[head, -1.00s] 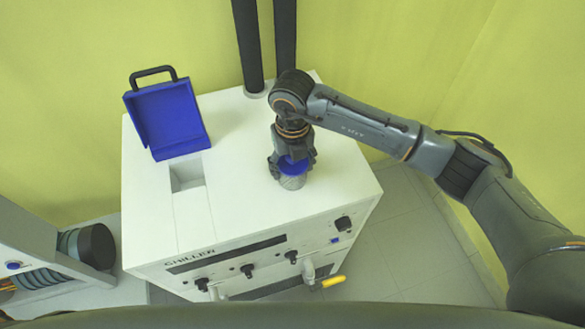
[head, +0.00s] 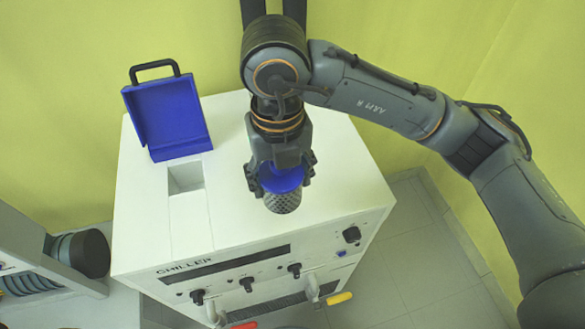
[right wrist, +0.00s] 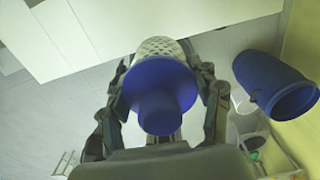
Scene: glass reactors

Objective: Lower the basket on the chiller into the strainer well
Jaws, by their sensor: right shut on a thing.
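The basket (head: 283,203) is a perforated metal cylinder with a blue cap. My right gripper (head: 280,178) is shut on its blue top, which also shows in the right wrist view (right wrist: 160,85) with the mesh pointing away. In the head view the basket hangs over the white chiller (head: 330,195), apparently raised clear of its top. A rectangular recess (head: 186,177), which may be the strainer well, is in the chiller top to the left of the basket. A blue lid with a black handle (head: 168,118) stands open behind this recess. My left gripper is not in view.
Two dark pipes rise at the back of the chiller, behind my right arm. Knobs and a yellow-handled valve (head: 339,298) are on its front. A blue barrel (right wrist: 270,85) stands to the right in the wrist view. The chiller top around the recess is clear.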

